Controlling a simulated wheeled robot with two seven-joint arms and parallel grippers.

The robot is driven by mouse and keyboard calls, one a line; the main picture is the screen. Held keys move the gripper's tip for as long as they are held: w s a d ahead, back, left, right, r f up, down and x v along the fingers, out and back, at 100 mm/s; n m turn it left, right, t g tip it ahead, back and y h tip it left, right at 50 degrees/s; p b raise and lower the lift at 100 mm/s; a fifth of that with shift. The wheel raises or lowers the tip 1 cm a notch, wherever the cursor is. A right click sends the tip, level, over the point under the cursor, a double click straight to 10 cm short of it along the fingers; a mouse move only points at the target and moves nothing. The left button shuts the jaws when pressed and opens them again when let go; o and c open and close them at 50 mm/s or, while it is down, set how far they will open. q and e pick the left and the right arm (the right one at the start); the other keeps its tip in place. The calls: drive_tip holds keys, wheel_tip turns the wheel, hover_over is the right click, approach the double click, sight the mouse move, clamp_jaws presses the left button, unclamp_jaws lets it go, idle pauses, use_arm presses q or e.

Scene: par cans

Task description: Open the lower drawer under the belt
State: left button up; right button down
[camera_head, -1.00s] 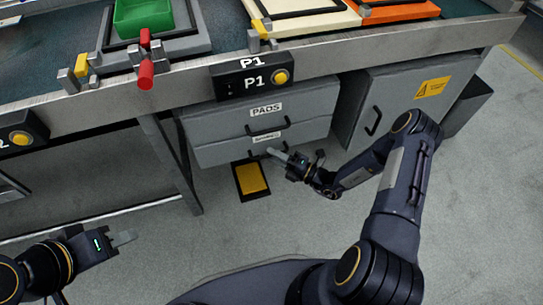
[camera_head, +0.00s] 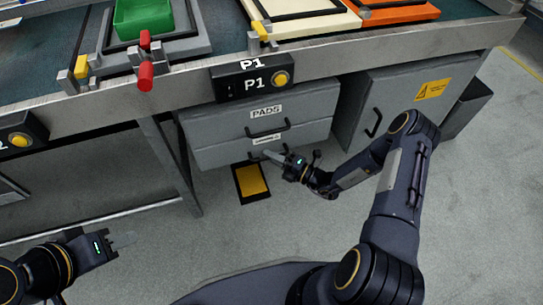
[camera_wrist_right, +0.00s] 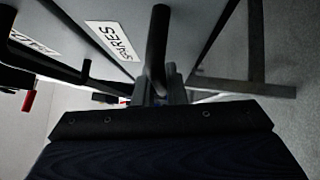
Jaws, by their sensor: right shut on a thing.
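The lower drawer (camera_head: 214,155) is the grey drawer under the belt, below the one labelled PADS. Its SPARES label shows in the right wrist view (camera_wrist_right: 110,40). My right gripper (camera_head: 270,154) is at the front of this drawer, shut on its dark bar handle (camera_wrist_right: 157,45). In the head view the gripper hides most of the handle. The drawer looks closed or nearly so; a small gap cannot be told. My left gripper (camera_head: 124,240) is low at the left, away from the drawers, with nothing seen in it. Its finger spacing is unclear.
The upper PADS drawer (camera_head: 300,105) has its own dark handle (camera_head: 268,132). A grey cabinet (camera_head: 400,105) stands to the right. A yellow floor plate (camera_head: 251,179) lies below the drawers. The belt's metal edge (camera_head: 185,80) overhangs them. The floor in front is open.

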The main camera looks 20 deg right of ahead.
drive_tip(key=s+p, duration=0.3)
drive_tip(key=s, duration=1.8)
drive_tip(key=shift+s+d+p, duration=0.15)
drive_tip(key=shift+d+p, duration=0.2)
drive_tip(key=shift+p, duration=0.05)
drive_tip(key=c, duration=1.5)
unclamp_jaws()
drive_tip(key=shift+d, duration=0.1)
drive_tip(key=p+v, duration=0.1)
drive_tip(key=v, duration=0.6)
drive_tip(key=shift+s+d, duration=0.25)
